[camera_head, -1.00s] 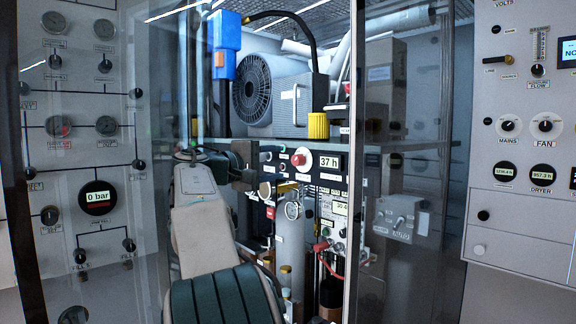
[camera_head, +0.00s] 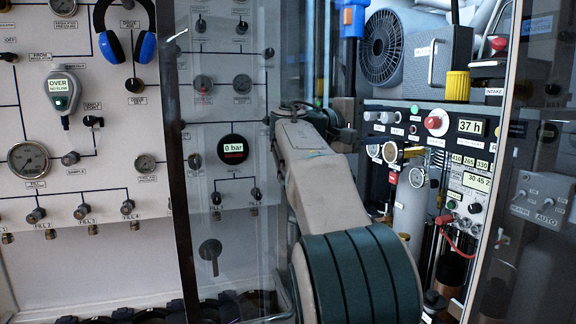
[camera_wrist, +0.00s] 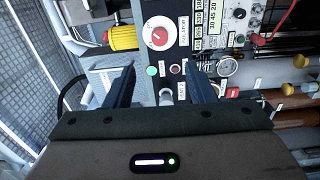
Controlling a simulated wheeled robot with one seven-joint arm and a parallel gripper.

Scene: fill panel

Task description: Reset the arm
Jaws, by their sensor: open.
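My gripper (camera_wrist: 163,85) is open in the wrist view, its two dark fingers apart with nothing between them. I cannot tell whether a finger touches the panel. In the head view my arm (camera_head: 325,190) reaches forward to the panel (camera_head: 425,128), and its own wrist hides the gripper there. The red knob (camera_head: 436,122) sits beside a display reading 37 h (camera_head: 471,126).
A glass door frame (camera_head: 180,170) stands left of my arm and another glass panel (camera_head: 530,150) stands right. A wall panel (camera_head: 90,170) with gauges, valves and blue headphones (camera_head: 125,35) is at left. A yellow cap (camera_head: 457,86) and a red hose (camera_head: 460,240) are near the machine.

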